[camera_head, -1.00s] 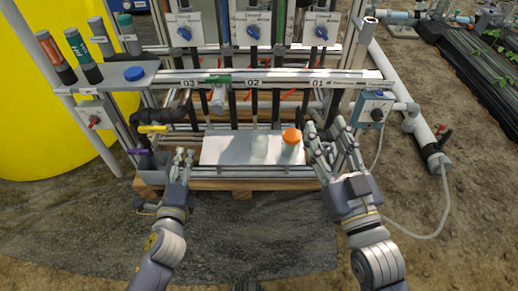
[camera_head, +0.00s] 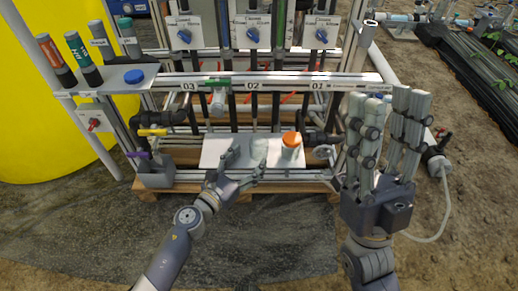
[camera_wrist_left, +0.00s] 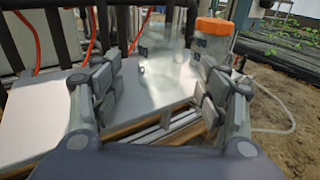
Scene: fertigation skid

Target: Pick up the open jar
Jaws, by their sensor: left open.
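The open jar (camera_head: 259,149) is clear and stands upright, without a lid, on the white board (camera_head: 212,152). My left gripper (camera_head: 248,163) is open and empty just in front of it, with its fingers pointing towards it. In the left wrist view, the jar (camera_wrist_left: 165,75) shows between and beyond the two fingers (camera_wrist_left: 163,92); I see no contact. A second jar with an orange lid (camera_head: 291,139) stands close to its right and also shows in the wrist view (camera_wrist_left: 212,27). My right gripper (camera_head: 390,110) is raised at the right, fingers spread and empty.
Behind the board run the skid's pipes and rail (camera_head: 260,82), with red-handled valves. A valve with yellow and purple handles (camera_head: 152,133) stands at the left. A shelf (camera_head: 105,80) at the left holds a blue cap (camera_head: 134,76) and several tubes. The ground in front is clear.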

